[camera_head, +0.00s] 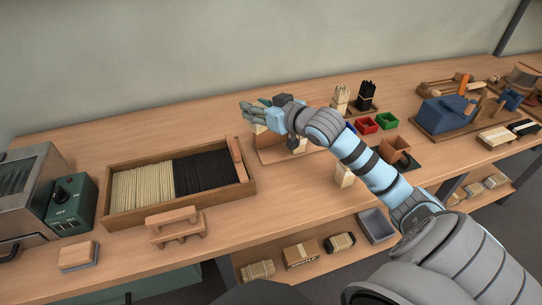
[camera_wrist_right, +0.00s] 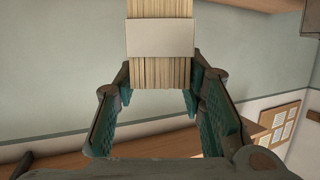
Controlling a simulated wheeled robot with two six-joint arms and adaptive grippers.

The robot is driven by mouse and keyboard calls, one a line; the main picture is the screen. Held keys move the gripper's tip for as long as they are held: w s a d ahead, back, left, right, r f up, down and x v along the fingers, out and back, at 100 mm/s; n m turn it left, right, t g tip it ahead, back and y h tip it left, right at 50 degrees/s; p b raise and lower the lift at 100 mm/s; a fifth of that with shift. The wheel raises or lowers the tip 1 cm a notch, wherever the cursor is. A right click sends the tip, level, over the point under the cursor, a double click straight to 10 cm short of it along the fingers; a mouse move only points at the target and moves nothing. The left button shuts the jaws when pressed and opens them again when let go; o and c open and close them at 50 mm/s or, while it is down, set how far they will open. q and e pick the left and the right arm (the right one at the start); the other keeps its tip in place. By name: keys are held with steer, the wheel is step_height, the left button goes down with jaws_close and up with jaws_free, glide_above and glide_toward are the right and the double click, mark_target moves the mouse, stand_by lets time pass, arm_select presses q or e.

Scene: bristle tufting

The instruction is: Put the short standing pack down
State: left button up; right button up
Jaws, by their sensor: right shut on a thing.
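My right gripper (camera_head: 262,112) is above the middle of the bench, with its arm coming in from the right. In the right wrist view the gripper (camera_wrist_right: 159,82) is shut on a pack of pale bristles (camera_wrist_right: 160,38) with a wide white paper band. The top of that picture cuts off the pack's far end. In the head view the gripper mostly hides the held pack; a pale bit (camera_head: 259,129) shows under the fingers. A wooden stand (camera_head: 285,154) is just below and right of the gripper. My left gripper is not in view.
A wooden tray (camera_head: 150,217) of pale and black bristles lies left. A pale pack (camera_head: 341,100) and a black pack (camera_head: 367,97) stand at the back, near red (camera_head: 366,126) and green (camera_head: 387,121) bins. Another pale block (camera_head: 344,176) is beside my forearm. Bare bench shows around (camera_head: 290,195).

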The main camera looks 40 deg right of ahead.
steer(key=w+d+r+m+h, duration=0.2)
steer(key=d+r+m+h, duration=0.2)
steer(key=d+h, duration=0.15)
steer(key=b, duration=0.5)
glide_above(268, 133)
steer(key=f+v, duration=0.1)
steer(key=v, duration=0.3)
step_height(268, 133, down, 14)
steer(key=shift+g, duration=0.4)
step_height(268, 133, down, 5)
steer(key=shift+f+b, duration=0.15)
steer(key=shift+b, duration=0.7)
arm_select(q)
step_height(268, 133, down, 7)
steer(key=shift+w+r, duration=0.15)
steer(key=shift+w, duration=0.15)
arm_select(e)
steer(key=o, duration=1.1)
steer(key=shift+w, duration=0.1)
steer(key=shift+o, duration=0.2)
arm_select(q)
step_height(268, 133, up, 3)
steer(key=p, duration=0.3)
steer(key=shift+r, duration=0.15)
arm_select(e)
steer(key=v, duration=1.2)
steer(key=shift+r, duration=0.2)
